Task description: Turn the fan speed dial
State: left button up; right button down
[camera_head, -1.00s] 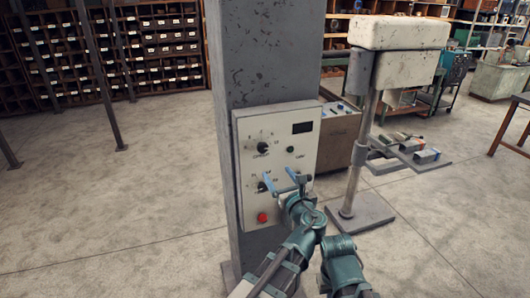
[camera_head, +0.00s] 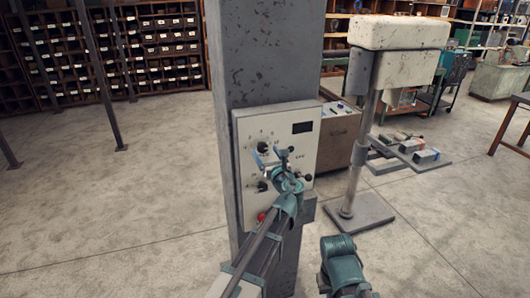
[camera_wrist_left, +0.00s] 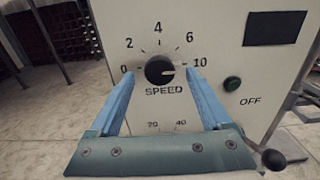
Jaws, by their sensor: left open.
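The speed dial (camera_wrist_left: 157,69) is a black round knob on a pale control panel (camera_head: 309,158). Its scale runs from 0 to 10, and its light mark points right, towards the 10. It also shows in the head view (camera_head: 263,147). My left gripper (camera_head: 271,154) is open in front of the panel. In the left wrist view its two blue fingers stand to the left and right of the dial, with their tips near the 0 and the 10. I cannot tell whether they touch it. My right gripper is not in view.
Below is a second black knob (camera_head: 262,186) and a red button (camera_head: 261,216). The panel is on a grey column (camera_head: 265,55). A drill-press-like machine (camera_head: 399,33) stands to the right.

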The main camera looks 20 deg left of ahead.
pick_arm(q)
jog(key=shift+w+a, duration=0.35)
jog(key=shift+w, duration=0.15)
jog(key=shift+c, duration=0.4)
grip_shut()
